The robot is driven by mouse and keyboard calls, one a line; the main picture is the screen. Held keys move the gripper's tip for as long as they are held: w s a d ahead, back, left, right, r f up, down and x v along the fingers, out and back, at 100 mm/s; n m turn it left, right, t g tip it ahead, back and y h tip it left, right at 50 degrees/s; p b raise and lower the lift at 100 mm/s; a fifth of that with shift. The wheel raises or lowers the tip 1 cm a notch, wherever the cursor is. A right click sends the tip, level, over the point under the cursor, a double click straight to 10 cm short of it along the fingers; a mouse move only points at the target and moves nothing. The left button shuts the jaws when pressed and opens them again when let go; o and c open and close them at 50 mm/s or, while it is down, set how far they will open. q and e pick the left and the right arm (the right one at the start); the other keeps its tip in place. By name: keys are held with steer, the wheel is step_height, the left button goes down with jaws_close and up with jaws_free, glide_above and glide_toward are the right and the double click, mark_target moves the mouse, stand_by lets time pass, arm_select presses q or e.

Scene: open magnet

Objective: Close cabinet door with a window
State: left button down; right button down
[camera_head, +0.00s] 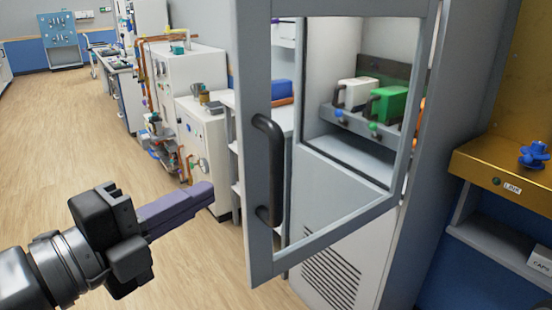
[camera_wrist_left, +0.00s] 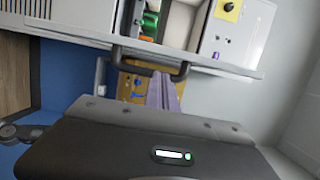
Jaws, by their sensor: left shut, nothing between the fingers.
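The cabinet door (camera_head: 258,150) is a grey frame around a clear window, and it stands open, swung out toward me. A dark vertical handle (camera_head: 272,170) is on its left edge. The grey cabinet (camera_head: 352,255) stands behind it. My left gripper (camera_head: 210,187) is shut and empty, to the left of the handle and apart from it in the head view. In the left wrist view, the shut fingers (camera_wrist_left: 165,92) point toward the dark handle (camera_wrist_left: 150,62), which crosses near their tips; I cannot tell whether they touch. My right gripper is not in view.
Through the window, a white jug-like item (camera_head: 356,92) and a green one (camera_head: 386,104) show inside the cabinet. A yellow panel (camera_head: 500,165) with a blue valve knob (camera_head: 534,155) is at the right. White equipment cabinets (camera_head: 205,140) stand behind the door. The wooden floor (camera_head: 75,150) at left is clear.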

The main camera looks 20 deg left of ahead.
mark_target(249, 169)
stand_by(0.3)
arm_select(q)
steer(key=x, duration=1)
steer(key=shift+p, duration=0.4)
